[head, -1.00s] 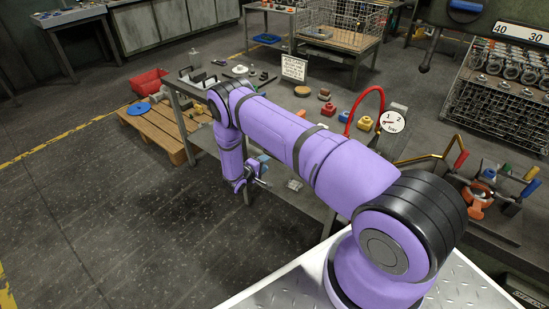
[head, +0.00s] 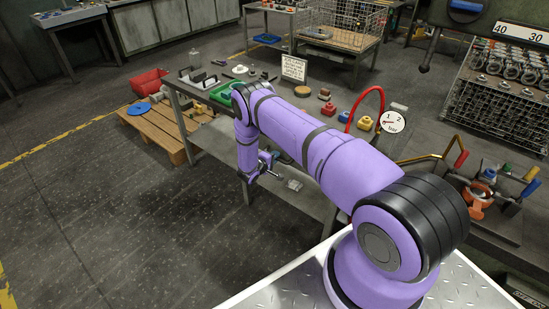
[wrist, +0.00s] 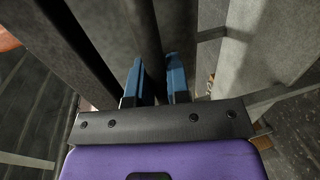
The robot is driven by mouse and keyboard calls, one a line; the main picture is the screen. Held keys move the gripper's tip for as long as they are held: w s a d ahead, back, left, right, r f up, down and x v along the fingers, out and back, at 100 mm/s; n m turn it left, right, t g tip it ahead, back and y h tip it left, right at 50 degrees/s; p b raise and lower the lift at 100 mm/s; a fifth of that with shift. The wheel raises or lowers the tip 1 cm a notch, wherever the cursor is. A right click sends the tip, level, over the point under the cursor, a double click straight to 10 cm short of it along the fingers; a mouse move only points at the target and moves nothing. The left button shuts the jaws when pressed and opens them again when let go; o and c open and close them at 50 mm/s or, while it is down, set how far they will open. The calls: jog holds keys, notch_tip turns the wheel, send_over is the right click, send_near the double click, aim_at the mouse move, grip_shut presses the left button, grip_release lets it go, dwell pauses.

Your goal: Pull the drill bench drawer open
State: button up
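The long grey bench (head: 345,97) stands beyond my arm in the head view. Its front is largely hidden behind my arm, and I cannot clearly make out a drawer or handle on it. My gripper (head: 271,167) hangs below the bench top, near its front edge, pointing right. In the wrist view my gripper (wrist: 160,82) shows two blue fingers with a gap between them. Nothing is clearly held. A dark upright bar (wrist: 143,30) shows beyond the fingers, and a grey panel is to their right. I cannot tell if either touches them.
A green tray (head: 222,93), a sign (head: 294,67), several small coloured blocks, a red hose and a gauge (head: 393,121) are on the bench. A wooden pallet (head: 160,125) with a red bin (head: 149,81) stands left. The floor in front and left is clear.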

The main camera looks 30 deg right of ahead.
grip_shut()
jog(key=f+v, duration=0.2)
jog(key=v, duration=0.9)
jog(key=a+f+v, duration=0.1)
jog(key=f+v, duration=0.1)
jog(key=v, duration=0.9)
jog(key=shift+s+a+f, duration=0.15)
jog(key=shift+a+f, duration=0.05)
jog(key=shift+f, duration=0.1)
jog(key=o, duration=0.6)
grip_release()
jog(key=shift+c, duration=0.2)
jog(key=v, duration=1)
jog(key=shift+a, duration=0.4)
